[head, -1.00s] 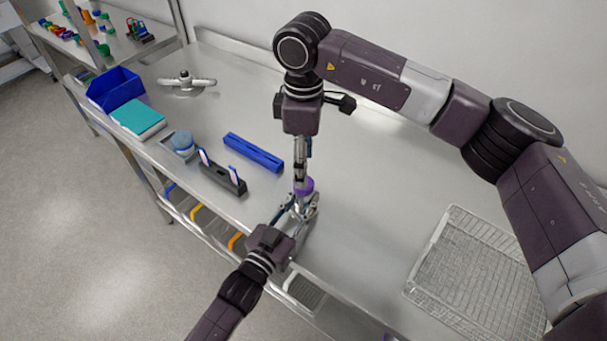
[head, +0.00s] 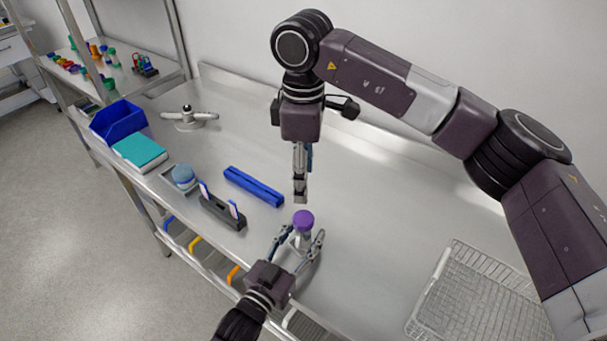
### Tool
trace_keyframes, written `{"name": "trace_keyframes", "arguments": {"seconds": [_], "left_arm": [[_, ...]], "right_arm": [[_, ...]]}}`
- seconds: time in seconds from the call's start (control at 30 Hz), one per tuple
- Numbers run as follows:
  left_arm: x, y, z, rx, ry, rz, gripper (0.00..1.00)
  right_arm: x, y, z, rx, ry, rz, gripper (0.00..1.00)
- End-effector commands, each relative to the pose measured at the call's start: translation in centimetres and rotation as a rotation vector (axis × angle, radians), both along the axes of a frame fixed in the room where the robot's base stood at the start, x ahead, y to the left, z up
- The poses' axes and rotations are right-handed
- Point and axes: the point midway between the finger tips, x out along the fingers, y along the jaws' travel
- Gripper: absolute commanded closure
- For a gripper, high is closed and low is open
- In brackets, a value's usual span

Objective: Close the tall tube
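The tall tube (head: 304,234) stands upright near the front edge of the steel bench, with a purple cap (head: 303,218) on its top. Its lower part is partly hidden by my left gripper. My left gripper (head: 301,240) reaches in from the front, its two fingers spread on either side of the tube with gaps showing. My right gripper (head: 300,199) points down just above the cap, apart from it. Its fingers are seen edge-on, so their opening is unclear.
A blue rack (head: 253,187) and a dark holder (head: 222,212) lie to the left. A wire basket (head: 480,295) sits at right. The bench's middle is clear.

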Motion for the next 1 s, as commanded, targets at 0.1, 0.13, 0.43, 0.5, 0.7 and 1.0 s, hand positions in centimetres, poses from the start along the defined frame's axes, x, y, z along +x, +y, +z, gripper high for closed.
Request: {"name": "trace_keyframes", "arguments": {"seconds": [0.1,0.13,0.43,0.5,0.7,1.0], "left_arm": [[0.0,0.0,0.0,0.0,0.0,0.0,0.55],[0.0,0.0,0.0,0.0,0.0,0.0,0.55],[-2.9,1.5,-0.2,0.001,0.004,-0.001,0.55],[-4.2,2.3,-0.2,0.001,0.004,0.0,0.55],[-7.9,4.3,-0.2,0.002,0.004,-0.001,0.55],[-10.4,5.7,0.0,0.0,0.0,0.0,0.55]], "right_arm": [[0.0,0.0,0.0,0.0,0.0,0.0,0.46],[0.0,0.0,0.0,0.0,0.0,0.0,0.46],[0.0,0.0,0.0,0.0,0.0,0.0,0.46],[0.0,0.0,0.0,0.0,0.0,0.0,0.46],[0.0,0.0,0.0,0.0,0.0,0.0,0.46],[0.0,0.0,0.0,0.0,0.0,0.0,0.46]]}}
